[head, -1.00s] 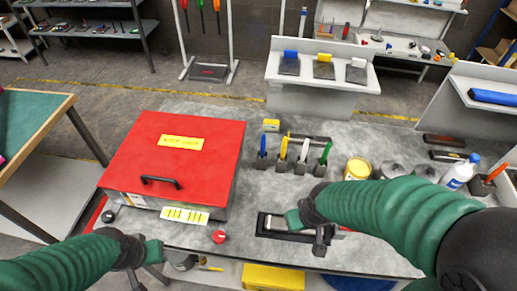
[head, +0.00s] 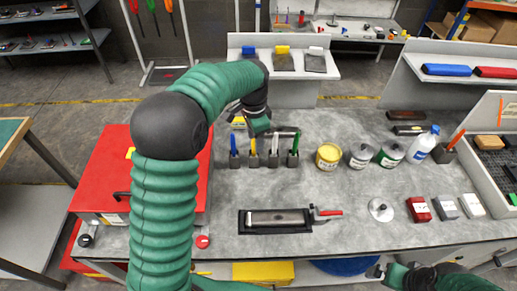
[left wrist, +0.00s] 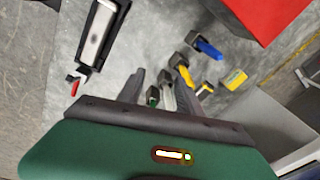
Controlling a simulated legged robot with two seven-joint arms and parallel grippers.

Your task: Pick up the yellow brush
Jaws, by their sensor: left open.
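The yellow brush (head: 253,146) stands upright in a small dark holder, second from the left in a row, between a blue brush (head: 233,142) and a white brush (head: 274,144). A green brush (head: 295,143) is at the right end. My left gripper (head: 275,132) is open and empty above the row, partly covering the brush tops. In the left wrist view the yellow brush (left wrist: 184,76) is close to the right finger, while the white brush (left wrist: 167,97) shows between the fingers. My right gripper (head: 385,271) is low at the bottom right, far from the brushes; its jaw state is unclear.
A red box (head: 112,160) stands left, partly behind my left arm. A black tray (head: 275,221) lies in front of the holders. A yellow tin (head: 328,157), other cans and a white bottle (head: 422,147) stand right. Bare bench lies between holders and tray.

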